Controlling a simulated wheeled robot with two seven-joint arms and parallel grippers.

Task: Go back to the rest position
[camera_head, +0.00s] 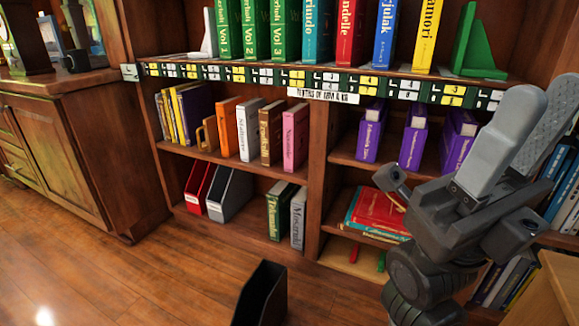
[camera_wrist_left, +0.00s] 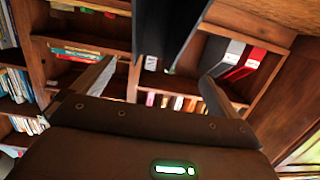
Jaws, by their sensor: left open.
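My right gripper (camera_head: 548,95) is raised at the right of the head view, in front of the bookcase. Its two grey fingers stand apart with nothing seen between them, and one textured pad shows. My left gripper (camera_wrist_left: 158,74) shows only in the left wrist view, with its fingers apart at either side. A black file holder (camera_head: 262,292) stands upright at the bottom of the head view, its base cut off. A dark panel, likely the same black holder, hangs in from the top of the wrist view (camera_wrist_left: 165,30); whether it touches the fingers cannot be told.
The wood bookcase (camera_head: 316,185) fills the middle and right, with books on several shelves. Red (camera_head: 199,187) and grey (camera_head: 230,194) file holders sit on its lower left shelf. A wood cabinet (camera_head: 60,150) stands at left. The floor (camera_head: 130,275) at lower left is clear.

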